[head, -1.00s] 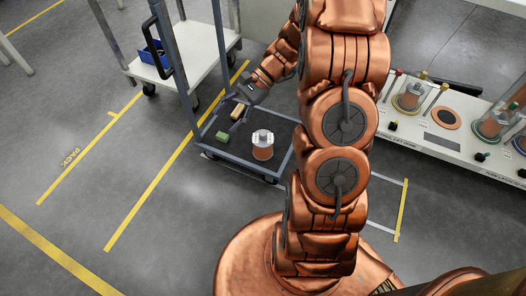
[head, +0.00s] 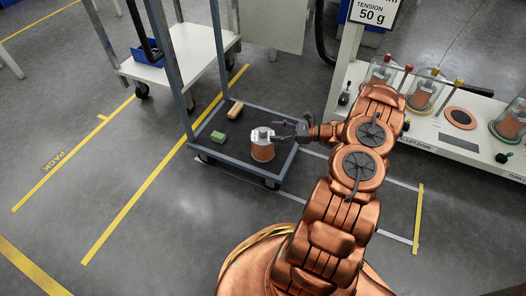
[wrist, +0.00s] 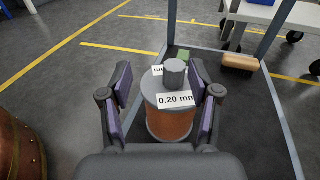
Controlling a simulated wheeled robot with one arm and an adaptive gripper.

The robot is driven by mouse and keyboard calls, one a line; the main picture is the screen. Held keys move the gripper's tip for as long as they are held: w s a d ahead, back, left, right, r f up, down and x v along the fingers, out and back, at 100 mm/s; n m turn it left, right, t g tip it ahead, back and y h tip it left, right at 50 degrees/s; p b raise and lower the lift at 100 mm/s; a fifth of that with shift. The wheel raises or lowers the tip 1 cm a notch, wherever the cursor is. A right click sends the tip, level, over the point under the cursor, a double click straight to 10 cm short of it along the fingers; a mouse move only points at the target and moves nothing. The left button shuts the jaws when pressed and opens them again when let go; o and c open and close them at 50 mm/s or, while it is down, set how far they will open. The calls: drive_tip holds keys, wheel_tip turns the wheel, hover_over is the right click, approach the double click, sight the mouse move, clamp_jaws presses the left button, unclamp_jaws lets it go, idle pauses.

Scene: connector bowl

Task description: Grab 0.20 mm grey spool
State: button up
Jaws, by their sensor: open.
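The spool labelled 0.20 mm (wrist: 171,122) stands upright on the cart's lower deck, with copper-coloured winding, a pale grey top and a grey knob on it. It also shows in the head view (head: 262,151). My gripper (wrist: 160,85) is open in the wrist view, with one finger at the left and one at the right of the spool's top. In the head view my gripper (head: 283,132) reaches in from the right at the height of the spool's top. I cannot tell whether the fingers touch it.
The cart deck (head: 222,160) also holds a green block (head: 219,137) and a wooden-backed brush (head: 236,108). Cart posts rise at its far side. A white bench with several spools under clear covers (head: 425,90) stands at the right. A white cart with a blue bin (head: 147,52) stands behind.

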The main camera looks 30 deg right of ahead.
sight(267, 134)
drive_tip(key=shift+m+t+h, duration=0.4)
drive_tip(key=shift+m+t, duration=0.2)
drive_tip(key=shift+t, duration=0.1)
drive_tip(key=shift+w+a+f+b, duration=0.25)
drive_tip(key=shift+w+f+b, duration=0.35)
drive_tip(key=shift+f+b, duration=0.1)
drive_tip(key=shift+w+a+f+b, duration=0.2)
drive_tip(key=shift+w+f+b, duration=0.4)
drive_tip(key=shift+f, duration=0.1)
drive_tip(key=shift+w+a+f+b, duration=0.25)
drive_tip(key=shift+w+f+b, duration=0.35)
drive_tip(key=shift+f+b, duration=0.1)
drive_tip(key=shift+r+x, duration=0.2)
drive_tip(key=shift+x, duration=0.9)
clamp_jaws()
